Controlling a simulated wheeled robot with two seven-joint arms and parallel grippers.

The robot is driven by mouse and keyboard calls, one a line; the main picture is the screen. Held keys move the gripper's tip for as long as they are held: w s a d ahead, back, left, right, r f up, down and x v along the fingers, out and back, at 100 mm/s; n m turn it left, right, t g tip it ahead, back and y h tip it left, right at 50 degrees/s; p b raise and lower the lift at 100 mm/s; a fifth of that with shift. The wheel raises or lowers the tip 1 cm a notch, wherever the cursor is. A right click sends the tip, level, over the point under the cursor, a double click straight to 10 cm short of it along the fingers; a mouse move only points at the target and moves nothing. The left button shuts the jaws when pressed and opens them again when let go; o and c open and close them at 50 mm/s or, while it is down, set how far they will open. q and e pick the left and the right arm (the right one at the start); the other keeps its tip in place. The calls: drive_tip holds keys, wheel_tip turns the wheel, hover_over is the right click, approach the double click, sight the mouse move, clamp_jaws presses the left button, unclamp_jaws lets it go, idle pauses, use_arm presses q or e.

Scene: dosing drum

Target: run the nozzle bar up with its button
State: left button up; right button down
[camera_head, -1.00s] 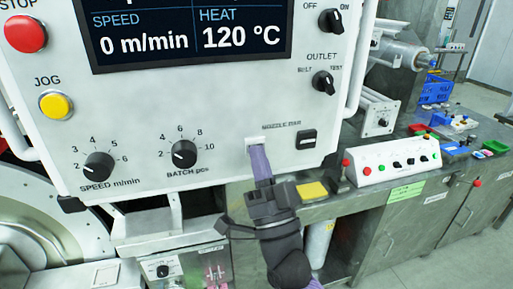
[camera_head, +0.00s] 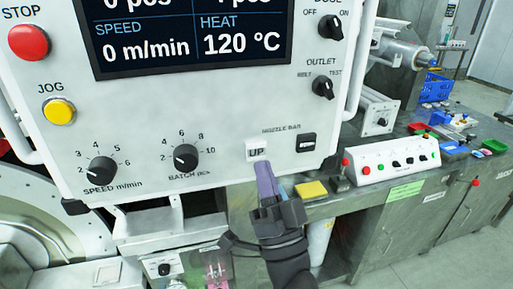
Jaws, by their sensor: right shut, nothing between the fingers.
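The white UP button (camera_head: 257,149) sits low on the white control panel (camera_head: 230,115), under the NOZZLE BAR label (camera_head: 281,129). A black button (camera_head: 306,143) is to its right under the same label. My right gripper (camera_head: 263,166) comes up from below, its purple fingers shut and empty. Its fingertips are just below the UP button, whose lettering is uncovered; whether they touch the panel I cannot tell. The nozzle bar itself cannot be made out. My left gripper is not in view.
The panel carries a display (camera_head: 190,38), a red STOP button (camera_head: 29,42), a yellow JOG button (camera_head: 58,111), and speed (camera_head: 102,170) and batch (camera_head: 185,157) knobs. A bench with a white switch box (camera_head: 392,161) stands to the right.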

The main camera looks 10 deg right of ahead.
drive_tip(key=s+p, duration=0.1)
drive_tip(key=s, duration=0.2)
drive_tip(key=shift+s, duration=0.3)
